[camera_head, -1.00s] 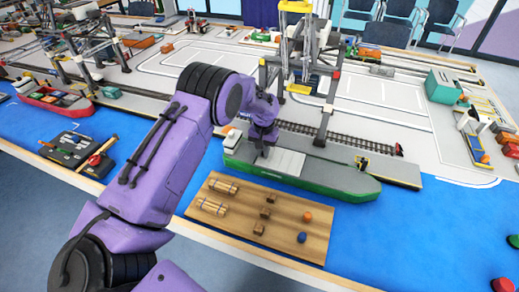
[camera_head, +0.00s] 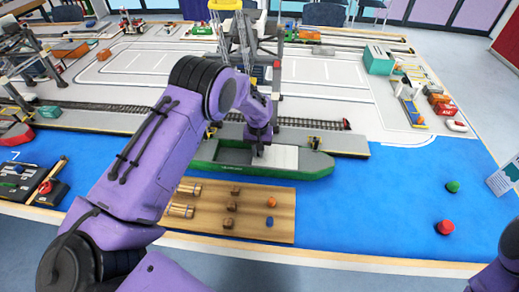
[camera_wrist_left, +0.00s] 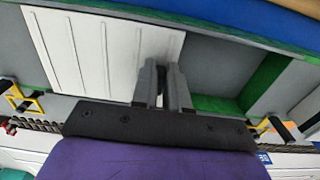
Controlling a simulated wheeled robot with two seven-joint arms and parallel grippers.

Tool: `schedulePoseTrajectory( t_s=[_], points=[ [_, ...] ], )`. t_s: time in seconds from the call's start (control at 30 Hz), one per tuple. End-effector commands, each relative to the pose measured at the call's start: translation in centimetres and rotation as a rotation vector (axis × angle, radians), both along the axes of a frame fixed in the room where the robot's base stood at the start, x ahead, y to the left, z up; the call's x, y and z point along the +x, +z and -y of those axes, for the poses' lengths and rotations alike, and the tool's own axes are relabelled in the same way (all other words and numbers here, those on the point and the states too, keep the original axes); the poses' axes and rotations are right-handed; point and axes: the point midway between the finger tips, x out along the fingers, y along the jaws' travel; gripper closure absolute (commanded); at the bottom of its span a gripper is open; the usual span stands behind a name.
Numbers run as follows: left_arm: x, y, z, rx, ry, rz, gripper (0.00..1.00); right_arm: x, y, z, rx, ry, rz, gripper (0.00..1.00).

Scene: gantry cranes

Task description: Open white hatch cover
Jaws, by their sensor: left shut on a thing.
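The white hatch cover (camera_head: 282,157) lies on the green ship (camera_head: 313,171) at the edge of the blue water surface. It is a flat ribbed panel, and it also shows in the left wrist view (camera_wrist_left: 95,50). My left gripper (camera_head: 259,151) reaches down to the cover's left end. In the wrist view its fingers (camera_wrist_left: 163,82) are shut at the cover's edge; the exact part between them is hidden. To the left of the gripper the grey hold (camera_head: 232,156) is uncovered. My right gripper is not in view; only part of the right arm shows at the lower right.
A crane (camera_head: 277,70) stands on the quay behind the ship, close to my arm. A wooden board (camera_head: 255,205) with small blocks lies in front. A red buoy (camera_head: 445,227) and a green buoy (camera_head: 453,186) sit at the right. The blue surface between is clear.

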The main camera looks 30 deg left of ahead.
Motion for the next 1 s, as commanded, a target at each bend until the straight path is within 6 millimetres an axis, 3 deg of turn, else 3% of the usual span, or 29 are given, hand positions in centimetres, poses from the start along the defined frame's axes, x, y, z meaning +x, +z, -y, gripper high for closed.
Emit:
schedulePoseTrajectory(
  t_s=[0.13, 0.17, 0.2, 0.23, 0.57, 1.0],
  points=[
    [0.3, 0.2, 0.0, 0.001, 0.000, 0.007, 1.00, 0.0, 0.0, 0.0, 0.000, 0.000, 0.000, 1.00],
    [0.3, 0.2, 0.1, 0.001, 0.000, 0.007, 0.76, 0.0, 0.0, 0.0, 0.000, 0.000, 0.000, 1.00],
    [0.3, 0.2, 0.1, 0.001, -0.001, 0.006, 0.63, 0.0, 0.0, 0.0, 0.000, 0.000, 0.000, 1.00],
    [0.3, 0.1, 0.1, 0.001, -0.001, 0.006, 0.60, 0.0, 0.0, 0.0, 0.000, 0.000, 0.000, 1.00],
    [0.2, 0.5, 0.1, 0.001, -0.003, 0.004, 0.60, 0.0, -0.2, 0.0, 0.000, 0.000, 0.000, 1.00],
    [0.2, 9.4, 0.1, 0.000, -0.002, 0.005, 0.60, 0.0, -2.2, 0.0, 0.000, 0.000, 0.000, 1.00]
  ],
)
